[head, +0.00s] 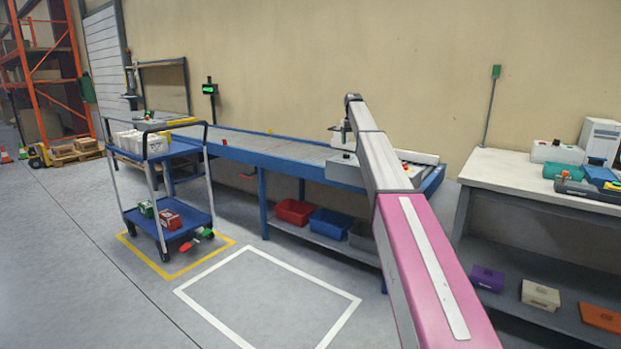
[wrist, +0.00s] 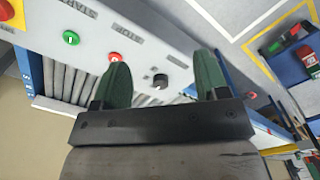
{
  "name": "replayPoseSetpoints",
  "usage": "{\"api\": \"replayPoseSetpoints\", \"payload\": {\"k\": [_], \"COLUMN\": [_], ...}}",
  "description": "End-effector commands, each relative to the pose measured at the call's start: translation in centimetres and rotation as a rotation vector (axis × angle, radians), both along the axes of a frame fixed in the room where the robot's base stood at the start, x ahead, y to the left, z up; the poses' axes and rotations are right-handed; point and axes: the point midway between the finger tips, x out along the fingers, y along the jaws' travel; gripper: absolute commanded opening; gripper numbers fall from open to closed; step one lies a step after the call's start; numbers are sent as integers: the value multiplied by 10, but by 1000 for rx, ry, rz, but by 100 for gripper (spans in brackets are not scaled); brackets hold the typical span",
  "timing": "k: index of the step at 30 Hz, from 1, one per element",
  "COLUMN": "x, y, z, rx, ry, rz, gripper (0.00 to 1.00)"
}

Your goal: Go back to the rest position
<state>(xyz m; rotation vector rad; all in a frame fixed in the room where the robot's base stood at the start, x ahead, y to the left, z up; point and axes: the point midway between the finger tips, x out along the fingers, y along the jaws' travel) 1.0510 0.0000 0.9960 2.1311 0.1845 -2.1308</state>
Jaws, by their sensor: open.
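My gripper (wrist: 162,72) shows in the wrist view with two dark green fingers spread apart and nothing between them. Beyond the fingers is a grey control panel (wrist: 150,25) with a green button (wrist: 71,38) by the word START, a red button (wrist: 115,57) by the word STOP and a black knob (wrist: 160,81). The fingertips appear close to the panel; I cannot tell whether they touch it. In the head view my arm reaches out over the conveyor's right part, and the arm largely hides the gripper.
The blue-framed conveyor (head: 260,148) runs along the wall, with red (head: 294,211) and blue (head: 330,223) bins below. A blue cart (head: 180,148) stands at left. A workbench (head: 530,178) stands at right. The white-outlined floor area (head: 265,300) is clear.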

Motion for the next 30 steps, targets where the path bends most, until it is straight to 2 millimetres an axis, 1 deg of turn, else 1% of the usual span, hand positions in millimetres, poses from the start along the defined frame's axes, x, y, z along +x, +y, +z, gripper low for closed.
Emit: {"api": "replayPoseSetpoints", "payload": {"k": [1,5,10,16,20,21,23,24,26,27,29,30], "x": [-6,-17,-35,-69,-102,-116,-140,-159,-189,-209,-239,-260], "y": [0,0,0,0,0,0,0,0,0,0,0,0], "z": [-8,-25,-50,-95,-135,-150,-175,-193,-221,-238,-263,-279], "rx": [0,0,0,0,0,-1,0,0,0,0,0,-1], "ry": [1,1,1,1,1,3,2,4,4,2,2,3], "rz": [-1,-5,-12,-24,-34,-38,-45,-51,-60,-65,-74,-81], "gripper": [67,67,67,67,67,67,67,67,67,67,67,67]}}
